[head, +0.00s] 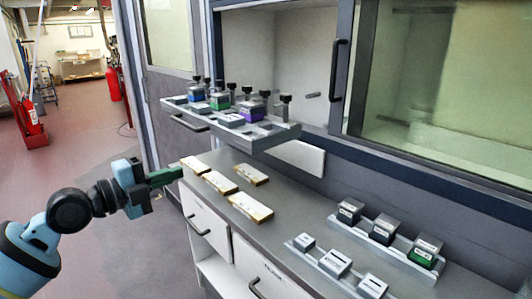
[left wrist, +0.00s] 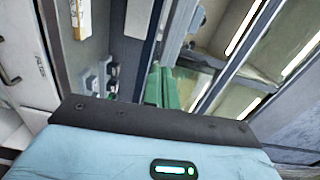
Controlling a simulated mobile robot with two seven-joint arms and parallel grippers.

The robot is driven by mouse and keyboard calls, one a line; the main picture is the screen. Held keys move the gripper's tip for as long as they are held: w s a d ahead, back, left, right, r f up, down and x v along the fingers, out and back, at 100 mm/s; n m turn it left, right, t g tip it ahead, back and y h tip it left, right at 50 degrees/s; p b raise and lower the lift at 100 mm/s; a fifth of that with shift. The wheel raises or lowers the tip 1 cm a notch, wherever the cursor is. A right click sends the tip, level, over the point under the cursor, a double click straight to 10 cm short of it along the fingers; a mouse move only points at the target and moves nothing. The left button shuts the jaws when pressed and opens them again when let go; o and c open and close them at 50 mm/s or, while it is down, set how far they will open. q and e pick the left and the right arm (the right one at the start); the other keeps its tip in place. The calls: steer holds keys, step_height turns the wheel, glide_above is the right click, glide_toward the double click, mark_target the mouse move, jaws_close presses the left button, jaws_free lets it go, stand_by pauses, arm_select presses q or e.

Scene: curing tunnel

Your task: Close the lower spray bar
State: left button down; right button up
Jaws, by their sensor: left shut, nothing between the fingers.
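A grey tray-like bar (head: 255,138) is slid out of the cabinet above the counter. I take it for the lower spray bar, but no label on it is readable. It carries several black-topped units with green, blue and purple bodies, and a dark handle (head: 186,122) on its front. My left gripper (head: 176,174) has green fingers, shut and empty, below and left of that handle and apart from it, at the counter's left end. The green fingers also show in the left wrist view (left wrist: 161,88). My right gripper is not in view.
Several flat pale blocks (head: 220,182) lie on the grey counter (head: 285,222). Two rails with small blocks (head: 337,262) stand at the right. Drawers with dark handles (head: 199,228) are below. A tall door handle (head: 337,70) sticks out at the upper right. Open floor lies left.

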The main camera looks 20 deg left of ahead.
mark_target(238, 147)
arm_select(q)
steer(key=shift+w+d+r+m, duration=0.1)
steer(key=shift+d+r+m, duration=0.1)
steer(key=shift+r, duration=0.25)
steer(key=shift+w+d+r+m, duration=0.1)
steer(key=shift+d+r+m, duration=0.1)
steer(key=shift+r, duration=0.2)
steer(key=shift+a, duration=0.1)
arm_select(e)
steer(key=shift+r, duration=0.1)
